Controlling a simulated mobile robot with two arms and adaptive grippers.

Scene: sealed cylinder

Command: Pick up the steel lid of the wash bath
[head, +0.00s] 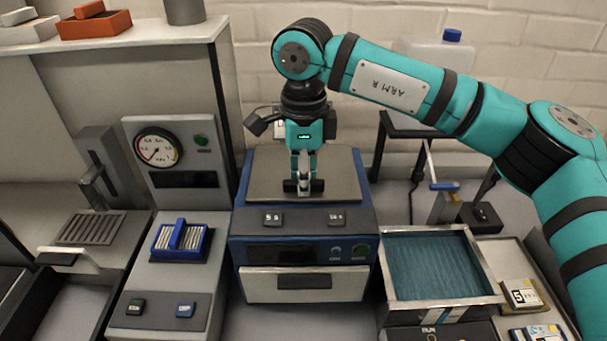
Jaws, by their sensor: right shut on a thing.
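The steel lid (264,180) is a flat grey square plate at the top of the blue-sided unit (244,252) in the middle of the head view. My right gripper (304,187) points straight down over the middle of the lid and is shut on its dark handle, which the fingers partly hide. I cannot tell whether the lid rests on the unit or is slightly raised. My left gripper is not in view.
An open steel-rimmed basin with blue-green contents (432,264) stands right of the unit. To the left are a blue rack (180,241) and a dial gauge (157,148). A capped jug (440,55) stands behind my right arm.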

